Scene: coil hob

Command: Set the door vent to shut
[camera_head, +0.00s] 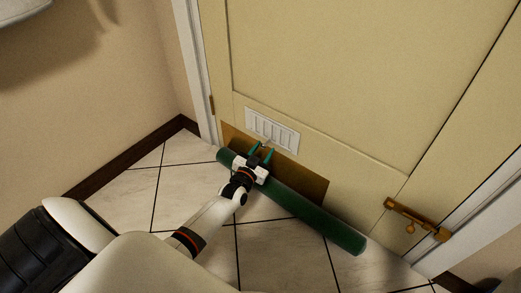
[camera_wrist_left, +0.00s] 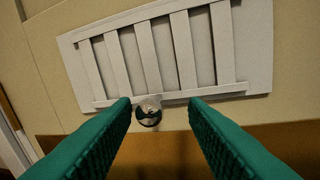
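The door vent (camera_head: 272,130) is a white rectangular grille with several slats, set low in the cream door. It fills the upper part of the left wrist view (camera_wrist_left: 150,60), where grey-beige strips show between the slats. A small round metal knob (camera_wrist_left: 149,104) sits at its lower edge, left of the middle. My left gripper (camera_head: 264,149) is open just below and in front of the vent. In the left wrist view its green fingertips (camera_wrist_left: 160,104) stand on either side of the knob, with space on both sides. Contact with the knob cannot be told.
A long dark-green roll (camera_head: 308,213) lies on the tiled floor along the door's foot, under my left gripper. A brown plate (camera_head: 312,184) covers the door's bottom. A brass latch (camera_head: 413,221) is at the right. Tiles at the left are free.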

